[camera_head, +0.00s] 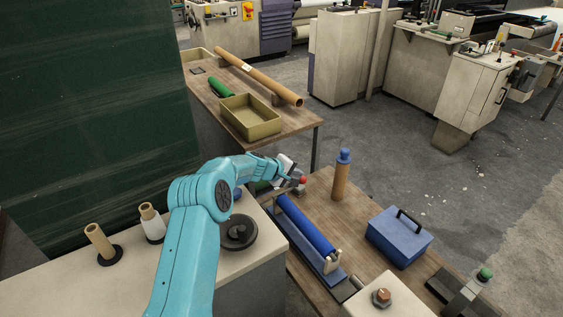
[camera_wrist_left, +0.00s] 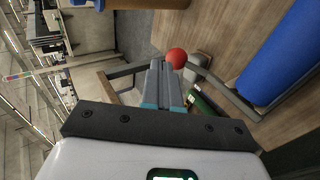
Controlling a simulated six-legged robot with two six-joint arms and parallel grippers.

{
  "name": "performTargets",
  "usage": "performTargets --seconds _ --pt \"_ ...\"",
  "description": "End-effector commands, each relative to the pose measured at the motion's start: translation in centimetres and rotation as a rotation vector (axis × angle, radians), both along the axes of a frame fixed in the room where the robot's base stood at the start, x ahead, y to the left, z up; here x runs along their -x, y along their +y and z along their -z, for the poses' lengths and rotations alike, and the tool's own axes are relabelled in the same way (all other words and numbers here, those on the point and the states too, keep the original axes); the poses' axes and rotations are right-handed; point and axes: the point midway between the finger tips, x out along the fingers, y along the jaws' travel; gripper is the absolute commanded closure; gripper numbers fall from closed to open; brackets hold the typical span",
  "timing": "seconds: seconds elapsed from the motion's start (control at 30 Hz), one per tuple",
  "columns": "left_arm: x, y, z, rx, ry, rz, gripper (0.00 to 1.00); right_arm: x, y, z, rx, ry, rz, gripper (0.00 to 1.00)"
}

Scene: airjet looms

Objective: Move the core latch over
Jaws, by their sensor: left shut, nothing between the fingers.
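The core latch appears as a lever with a red knob (camera_head: 303,180) at the far end of the blue roll's (camera_head: 306,226) stand on the wooden table. In the left wrist view the red knob (camera_wrist_left: 176,57) is right at the fingertips, and the blue roll (camera_wrist_left: 282,55) lies to the right. My left gripper (camera_head: 296,176) is shut and empty beside the knob; its closed fingers (camera_wrist_left: 162,68) point at it. I cannot tell whether they touch the knob. The arm partly hides the stand's far end. My right gripper is not in view.
A blue toolbox (camera_head: 398,238) and a blue-capped tan bottle-like post (camera_head: 342,177) stand on the wooden table (camera_head: 352,222). A black round disc (camera_head: 238,232) and cones (camera_head: 99,241) sit on the left bench. A second table behind holds an olive tray (camera_head: 251,119) and a brown tube (camera_head: 258,76).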

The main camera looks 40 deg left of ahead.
Motion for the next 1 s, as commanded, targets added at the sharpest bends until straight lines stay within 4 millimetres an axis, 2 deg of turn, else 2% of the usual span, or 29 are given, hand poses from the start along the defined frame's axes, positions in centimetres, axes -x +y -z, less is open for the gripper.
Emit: performTargets --seconds 0.1,0.23,0.4,0.6,0.9,1.0 --pt "0.2 0.0 -1.6 0.000 -0.003 0.001 1.00 0.0 0.0 -0.5 0.000 0.000 0.000 0.26" --pt "1.6 0.2 -3.4 -0.002 -0.003 0.001 1.00 0.0 0.0 0.2 0.000 0.000 0.000 0.26" --pt "3.3 0.4 -6.3 -0.003 -0.005 0.000 1.00 0.0 0.0 0.5 0.000 0.000 0.000 0.26" --pt "4.8 0.5 -8.8 -0.002 -0.003 0.001 1.00 0.0 0.0 0.7 0.000 0.000 0.000 0.26" --pt "5.4 0.5 -9.5 -0.001 -0.001 0.001 1.00 0.0 0.0 0.7 0.000 0.000 0.000 0.26" --pt "5.4 0.5 -10.3 -0.001 -0.002 0.001 1.00 0.0 0.0 -0.1 0.000 0.001 0.000 0.26"
